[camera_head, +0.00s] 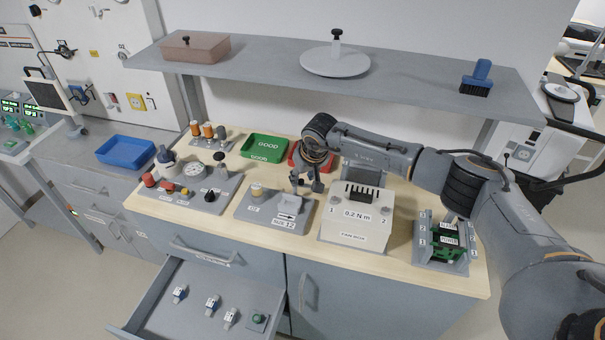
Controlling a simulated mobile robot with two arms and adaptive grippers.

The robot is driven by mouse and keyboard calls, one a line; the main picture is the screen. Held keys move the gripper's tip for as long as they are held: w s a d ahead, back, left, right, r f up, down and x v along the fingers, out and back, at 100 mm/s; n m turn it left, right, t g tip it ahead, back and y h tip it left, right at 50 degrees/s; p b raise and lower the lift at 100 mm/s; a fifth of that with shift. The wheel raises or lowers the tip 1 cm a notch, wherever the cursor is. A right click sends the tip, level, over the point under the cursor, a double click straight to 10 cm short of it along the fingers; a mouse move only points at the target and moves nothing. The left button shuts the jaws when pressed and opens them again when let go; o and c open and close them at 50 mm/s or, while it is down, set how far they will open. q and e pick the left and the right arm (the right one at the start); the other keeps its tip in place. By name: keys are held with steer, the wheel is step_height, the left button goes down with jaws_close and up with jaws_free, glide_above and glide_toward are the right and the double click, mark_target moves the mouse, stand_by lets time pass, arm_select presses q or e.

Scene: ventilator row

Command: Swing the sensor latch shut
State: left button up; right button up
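My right gripper (307,186) points down just above the plate's right side, close to the pale part. Its fingers look apart and I see nothing between them. Whether it touches the pale part cannot be told. My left gripper is out of view.
A green GOOD tray (264,148) and a partly hidden red tray (295,157) lie behind. An open drawer (198,313) juts out below; a shelf (420,76) hangs above.

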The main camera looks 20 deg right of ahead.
steer(key=shift+w+f, duration=0.2)
steer(key=shift+f, duration=0.25)
jaws_close()
